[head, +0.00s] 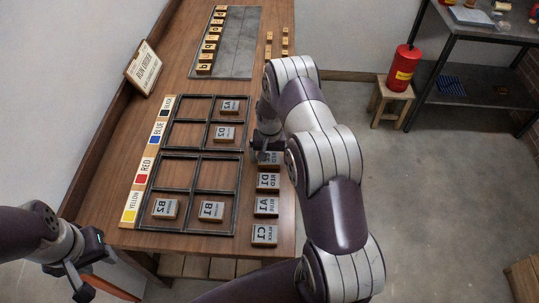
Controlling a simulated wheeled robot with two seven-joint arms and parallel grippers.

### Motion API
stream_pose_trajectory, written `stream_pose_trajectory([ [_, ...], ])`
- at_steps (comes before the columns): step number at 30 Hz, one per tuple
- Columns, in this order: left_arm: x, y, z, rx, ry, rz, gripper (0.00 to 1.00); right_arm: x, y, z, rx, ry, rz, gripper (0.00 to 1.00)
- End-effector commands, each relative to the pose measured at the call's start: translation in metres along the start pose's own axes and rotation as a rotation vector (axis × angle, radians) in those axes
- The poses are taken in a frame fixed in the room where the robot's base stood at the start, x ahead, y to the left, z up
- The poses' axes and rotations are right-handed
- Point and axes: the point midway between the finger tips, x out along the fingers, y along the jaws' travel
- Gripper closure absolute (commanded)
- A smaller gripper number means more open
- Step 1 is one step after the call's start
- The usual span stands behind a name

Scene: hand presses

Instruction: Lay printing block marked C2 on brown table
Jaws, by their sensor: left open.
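Several square printing blocks with grey, upside-down labels are in view. I cannot clearly read C2 on any of them. One block (269,159) in the right-hand column is mostly hidden by my right gripper (266,148), so its mark cannot be read. My right gripper is low at that block; its fingers are too hidden to tell whether it is open or holding it. The brown table (185,80) runs along the wall.
A black divided frame (198,157) holds blocks in some compartments. Below the right gripper are blocks D1 (268,181), A1 (267,206) and C1 (264,235). A colour strip (147,162) lies left of the frame. A grey tray (235,45) with letter tiles is farther back.

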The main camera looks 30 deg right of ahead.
Motion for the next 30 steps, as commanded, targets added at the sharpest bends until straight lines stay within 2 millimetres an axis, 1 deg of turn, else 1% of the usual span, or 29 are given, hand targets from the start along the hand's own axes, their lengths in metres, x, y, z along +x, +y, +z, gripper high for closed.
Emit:
stream_pose_trajectory([
  [3, -0.001, 0.0, 0.0, 0.0, 0.0, 0.0, 0.57, -0.001, 0.0, 0.0, 0.0, 0.0, 0.0, 0.01],
  [5, -0.005, 0.0, -0.001, 0.0, 0.0, 0.0, 0.57, -0.006, 0.0, 0.0, 0.0, 0.001, 0.0, 0.01],
  [8, 0.001, 0.0, 0.0, 0.0, 0.0, 0.0, 0.57, -0.015, 0.0, -0.001, 0.0, 0.002, -0.001, 0.01],
  [11, 0.005, 0.0, 0.001, 0.0, 0.0, 0.0, 0.57, -0.035, 0.0, -0.001, 0.0, 0.004, -0.001, 0.01],
  [15, 0.012, 0.0, 0.001, 0.0, 0.0, 0.0, 0.57, -0.069, 0.0, -0.001, 0.0, 0.004, -0.001, 0.01],
  [18, 0.015, 0.0, 0.002, 0.0, 0.0, 0.0, 0.57, -0.09, 0.0, -0.001, 0.0, 0.004, -0.001, 0.01],
  [21, 0.017, 0.0, 0.002, 0.0, 0.0, 0.0, 0.57, -0.107, 0.0, 0.0, 0.0, 0.002, -0.001, 0.01],
  [26, 0.018, 0.0, 0.002, 0.0, 0.0, 0.0, 0.57, -0.122, -0.001, 0.001, -0.004, 0.001, 0.0, 0.01],
  [28, 0.018, 0.0, 0.002, 0.0, 0.0, 0.0, 0.57, -0.132, -0.005, 0.011, -0.032, 0.007, -0.002, 0.01],
  [29, 0.018, 0.0, 0.002, 0.0, 0.0, 0.0, 0.57, -0.139, -0.008, 0.019, -0.056, 0.012, -0.004, 0.01],
  [30, 0.018, 0.0, 0.002, 0.0, 0.0, 0.0, 0.57, -0.148, -0.012, 0.034, -0.096, 0.02, -0.007, 0.01],
])
